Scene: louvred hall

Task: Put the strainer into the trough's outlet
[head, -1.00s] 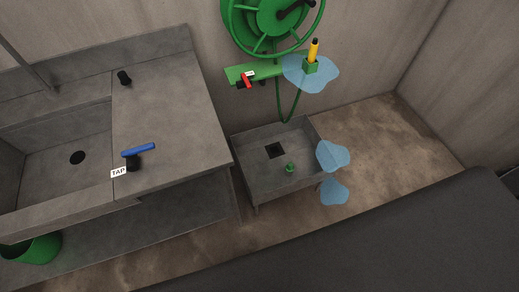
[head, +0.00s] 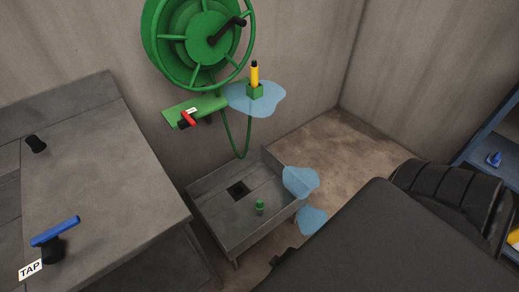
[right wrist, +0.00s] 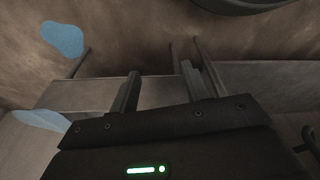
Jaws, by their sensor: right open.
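The trough (head: 222,222) is a low grey metal basin on legs against the back wall. Its outlet is a dark square hole (head: 238,191) in the floor of the basin. A small green piece with a knob on top, which looks like the strainer (head: 260,208), sits in the trough to the right of and nearer than the outlet, apart from it. My right gripper (right wrist: 160,86) shows in the right wrist view with its two fingers apart and nothing between them. Grey panels and legs lie beyond the fingers there. My left gripper is in neither view.
A green hose reel (head: 205,40) hangs above the trough, with a red-handled valve (head: 187,119) and a yellow tool in a green holder (head: 255,91). A grey counter (head: 100,190) with a blue tap lever (head: 55,231) stands left. Blue shelves (head: 490,140) stand right.

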